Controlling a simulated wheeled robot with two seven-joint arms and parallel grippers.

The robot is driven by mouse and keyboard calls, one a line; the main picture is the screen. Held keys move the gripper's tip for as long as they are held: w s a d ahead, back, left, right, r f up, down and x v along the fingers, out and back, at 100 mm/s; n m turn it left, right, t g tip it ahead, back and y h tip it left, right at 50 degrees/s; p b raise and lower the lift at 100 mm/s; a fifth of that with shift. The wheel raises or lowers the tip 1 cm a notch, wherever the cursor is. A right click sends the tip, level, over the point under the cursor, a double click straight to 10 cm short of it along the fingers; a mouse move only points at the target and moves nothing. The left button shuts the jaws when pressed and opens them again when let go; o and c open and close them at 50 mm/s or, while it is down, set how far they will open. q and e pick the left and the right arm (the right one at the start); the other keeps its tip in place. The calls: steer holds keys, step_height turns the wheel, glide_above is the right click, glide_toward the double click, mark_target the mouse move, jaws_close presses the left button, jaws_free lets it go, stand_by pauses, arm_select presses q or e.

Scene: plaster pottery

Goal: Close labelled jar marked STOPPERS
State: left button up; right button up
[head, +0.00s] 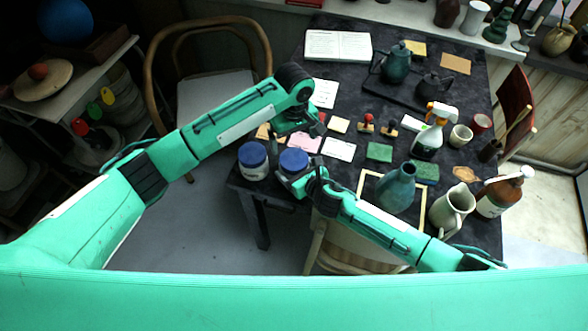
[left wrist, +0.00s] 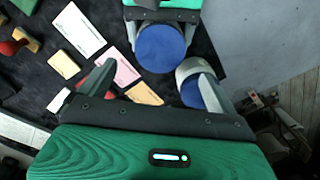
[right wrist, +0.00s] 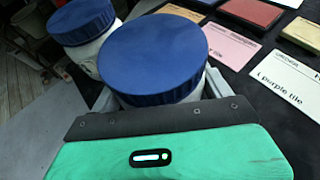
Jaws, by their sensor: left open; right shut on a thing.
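Two white jars with blue lids stand close together at the table's front left corner: the left jar (head: 253,172) and the right jar (head: 293,162). The left jar shows a label too small to read, so I cannot tell which is STOPPERS. My right gripper (head: 308,181) is shut around the right jar, just below its lid (right wrist: 152,55). The left jar's lid also shows in the right wrist view (right wrist: 82,20). Both lids sit on their jars; how tightly I cannot tell. My left gripper (head: 301,130) is open and empty above the table, behind the jars.
Cards and paper slips (head: 338,149) lie behind and right of the jars. Two stamps (head: 367,124), a green block (head: 379,152), a teal vase (head: 396,188) and a spray bottle (head: 430,135) stand further right. Floor lies beyond the table's left edge.

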mark_target(294, 158)
arm_select(q)
steer(key=shift+f, duration=4)
steer(key=shift+c, duration=0.2)
steer(key=c, duration=0.9)
steer(key=m, duration=0.6)
steer(key=shift+m, duration=0.3)
steer(key=shift+c, duration=0.2)
steer(key=o, duration=1.1)
steer(key=shift+r, duration=2.25)
steer(key=shift+c, duration=0.6)
